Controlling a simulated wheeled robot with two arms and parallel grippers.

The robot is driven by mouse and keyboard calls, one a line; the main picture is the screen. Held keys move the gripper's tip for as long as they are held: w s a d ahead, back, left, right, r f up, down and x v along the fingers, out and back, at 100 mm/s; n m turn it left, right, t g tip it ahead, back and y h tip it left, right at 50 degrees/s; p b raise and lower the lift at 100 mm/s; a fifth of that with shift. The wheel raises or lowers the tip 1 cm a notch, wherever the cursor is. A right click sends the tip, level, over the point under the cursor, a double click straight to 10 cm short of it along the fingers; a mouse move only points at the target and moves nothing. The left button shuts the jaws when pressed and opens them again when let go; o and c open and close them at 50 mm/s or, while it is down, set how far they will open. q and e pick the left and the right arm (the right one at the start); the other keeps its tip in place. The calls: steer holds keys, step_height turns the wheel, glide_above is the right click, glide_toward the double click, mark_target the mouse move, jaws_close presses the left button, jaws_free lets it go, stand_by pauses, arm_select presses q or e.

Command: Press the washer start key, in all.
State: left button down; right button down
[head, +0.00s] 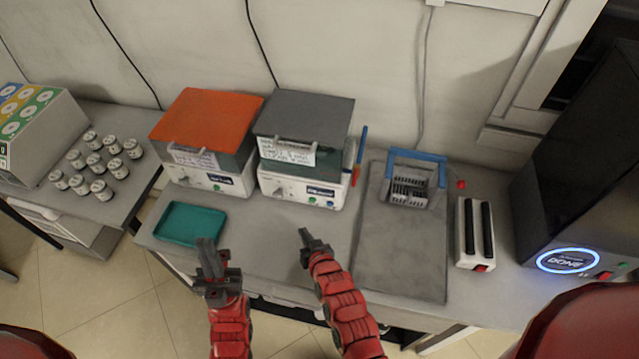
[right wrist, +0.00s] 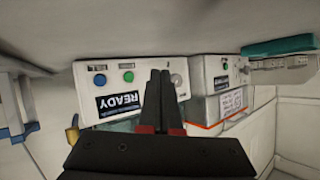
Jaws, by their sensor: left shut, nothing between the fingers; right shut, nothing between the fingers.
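A grey-lidded machine (head: 303,120) stands at the back of the bench. Its white front panel has a knob, a green button (right wrist: 128,76), a blue button (right wrist: 99,80) and a display (right wrist: 120,102) reading READY. A dark machine (head: 590,170) at the right shows a glowing blue ring (head: 569,260) reading DONE, with a red switch (head: 603,275) beside it. I cannot tell which machine is the washer. My right gripper (head: 305,236) is shut and empty, in front of the grey-lidded machine; its fingers (right wrist: 160,75) overlap that panel in the right wrist view. My left gripper (head: 207,245) is shut and empty near the teal tray.
An orange-lidded machine (head: 205,130) stands left of the grey-lidded one. A teal tray (head: 190,224) lies in front of it. A blue-handled rack (head: 415,180) stands on a grey mat (head: 400,255). A white double-slot device (head: 473,232) is further right. Several jars (head: 95,160) stand at the left.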

mark_target(312, 200)
steer(key=shift+s+a+f+g, duration=0.15)
steer(key=shift+s+f+g, duration=0.1)
steer(key=shift+g, duration=0.15)
steer(key=shift+a, duration=0.15)
steer(key=shift+w, duration=0.3)
steer(key=w+b, duration=0.1)
steer(key=w, duration=0.1)
steer(key=w+d+b, duration=0.1)
steer(key=w, duration=0.1)
steer(key=w+d+b, duration=0.1)
steer(key=w, duration=0.1)
steer(key=shift+w+d+f, duration=0.15)
steer(key=shift+d, duration=0.05)
steer(key=shift+w+d+b, duration=0.15)
steer(key=shift+w+b, duration=0.35)
steer(key=shift+w, duration=0.1)
steer(key=shift+w+d+r, duration=0.1)
steer(key=shift+w+r, duration=0.1)
stand_by(1.0)
